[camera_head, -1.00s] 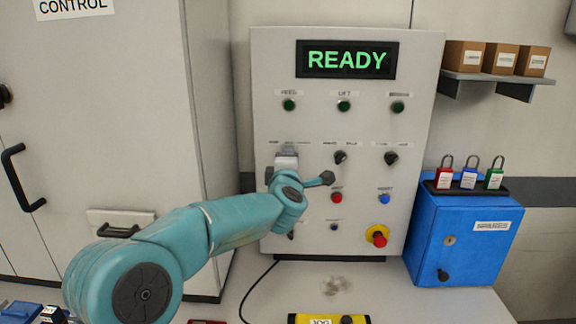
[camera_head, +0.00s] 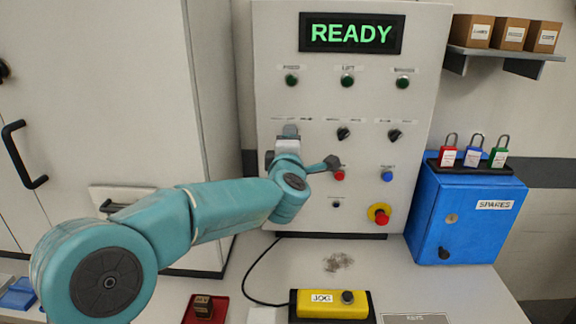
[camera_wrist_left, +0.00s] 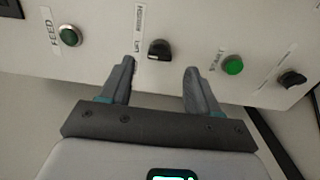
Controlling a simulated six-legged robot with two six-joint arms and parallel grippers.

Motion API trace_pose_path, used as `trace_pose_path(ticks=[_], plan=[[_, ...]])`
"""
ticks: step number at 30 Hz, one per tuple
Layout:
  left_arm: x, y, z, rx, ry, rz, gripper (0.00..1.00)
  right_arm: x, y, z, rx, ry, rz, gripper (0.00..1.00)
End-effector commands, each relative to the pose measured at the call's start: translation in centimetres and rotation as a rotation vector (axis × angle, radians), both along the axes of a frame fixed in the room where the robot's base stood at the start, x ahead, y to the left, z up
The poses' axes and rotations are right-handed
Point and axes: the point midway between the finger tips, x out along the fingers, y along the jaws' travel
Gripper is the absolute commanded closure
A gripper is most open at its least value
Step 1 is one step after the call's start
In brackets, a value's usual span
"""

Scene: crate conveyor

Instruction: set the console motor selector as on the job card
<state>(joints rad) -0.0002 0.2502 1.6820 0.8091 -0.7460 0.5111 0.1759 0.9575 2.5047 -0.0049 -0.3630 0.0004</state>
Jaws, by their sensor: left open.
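The console (camera_head: 430,60) is a pale upright panel with a green READY display. The black motor selector (camera_wrist_left: 160,50) shows in the left wrist view beside small printed labels, below the FEED lamp (camera_wrist_left: 70,35) on the panel. My left gripper (camera_wrist_left: 160,68) is open, with its two fingertips apart on either side of the selector's line and the knob just beyond them. I cannot tell whether they touch the panel. In the head view my left gripper (camera_head: 280,146) and wrist hide this selector. No job card is readable. My right gripper is not in view.
Two more black selectors (camera_head: 343,133) (camera_head: 394,135) sit to the right. A green button (camera_wrist_left: 233,65) and another black knob (camera_wrist_left: 292,79) lie below the motor selector. A red emergency stop (camera_head: 381,217), blue SPARES box (camera_head: 480,235) and yellow JOG box (camera_head: 318,311) stand nearby.

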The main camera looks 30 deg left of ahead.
Motion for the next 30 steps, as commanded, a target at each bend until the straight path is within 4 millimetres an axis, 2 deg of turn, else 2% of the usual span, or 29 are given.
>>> trace_pose_path(ticks=[1,6,12,18,30], plan=[[-1.3,-0.9,-0.1,0.001,-0.003,-0.004,0.38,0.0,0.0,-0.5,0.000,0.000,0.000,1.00],[-5.2,-3.3,0.0,0.002,-0.003,-0.004,0.38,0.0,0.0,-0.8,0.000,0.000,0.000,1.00],[-8.7,-5.4,0.1,0.000,-0.002,-0.004,0.38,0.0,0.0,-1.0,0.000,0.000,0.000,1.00],[-10.3,-6.3,0.0,0.001,0.000,-0.001,0.38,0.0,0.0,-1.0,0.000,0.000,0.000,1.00],[-10.4,-6.4,0.0,0.001,0.000,0.000,0.38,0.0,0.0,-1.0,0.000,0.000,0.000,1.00]])
